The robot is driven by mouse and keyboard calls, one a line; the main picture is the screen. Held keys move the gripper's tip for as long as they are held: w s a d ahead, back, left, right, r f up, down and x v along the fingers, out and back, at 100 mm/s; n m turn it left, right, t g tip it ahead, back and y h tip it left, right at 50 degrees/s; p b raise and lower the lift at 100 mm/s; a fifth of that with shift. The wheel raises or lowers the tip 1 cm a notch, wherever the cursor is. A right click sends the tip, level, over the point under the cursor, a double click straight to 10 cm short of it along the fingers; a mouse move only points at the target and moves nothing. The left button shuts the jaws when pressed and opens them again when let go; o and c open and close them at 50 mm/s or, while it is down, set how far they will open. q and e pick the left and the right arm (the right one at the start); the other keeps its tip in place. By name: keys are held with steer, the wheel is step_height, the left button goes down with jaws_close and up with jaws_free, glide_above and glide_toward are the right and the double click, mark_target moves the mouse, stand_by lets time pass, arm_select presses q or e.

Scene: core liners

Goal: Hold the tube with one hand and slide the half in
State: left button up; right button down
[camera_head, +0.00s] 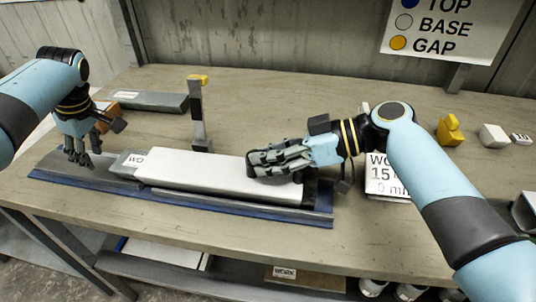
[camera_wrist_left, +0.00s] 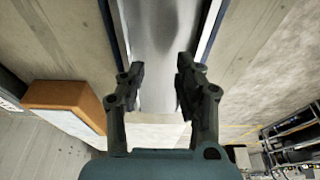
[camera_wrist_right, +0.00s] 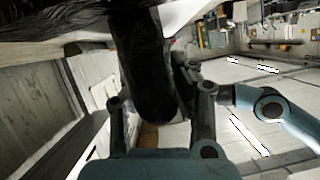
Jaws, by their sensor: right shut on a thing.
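A long white tube (camera_head: 215,173) lies along a blue-edged cradle (camera_head: 250,211). A grey half (camera_head: 90,170) lies in the cradle at the tube's left end; a grey piece with a "WO" label meets the tube there. My left gripper (camera_head: 82,160) is open above the grey half, which shows between its fingers in the left wrist view (camera_wrist_left: 158,50). My right gripper (camera_head: 262,168) is shut at the tube's right end. In the right wrist view a black rounded part (camera_wrist_right: 145,70) lies between its fingers (camera_wrist_right: 160,92); the fingers partly hide that end.
A grey trough (camera_head: 155,101) and an orange block (camera_head: 103,107) lie behind the cradle. An upright post (camera_head: 198,115) with a yellow top stands behind the tube. A white labelled box (camera_head: 385,185) is beside my right arm. Yellow and white blocks sit at the right.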

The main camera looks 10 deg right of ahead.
mark_target(138, 161)
arm_select(q)
steer(key=shift+f, duration=0.15)
steer(key=shift+x, duration=0.75)
steer(key=shift+s+d, duration=0.1)
steer(key=shift+d+f, duration=0.1)
steer(key=shift+f, duration=0.05)
steer(key=shift+s+d, duration=0.1)
steer(key=shift+d, duration=0.05)
steer(key=shift+s+d, duration=0.6)
steer(key=shift+d, duration=1.35)
steer(key=shift+s+d, duration=0.65)
steer(key=shift+d, duration=1.25)
steer(key=shift+s+d, duration=0.6)
steer(key=shift+d, duration=1.35)
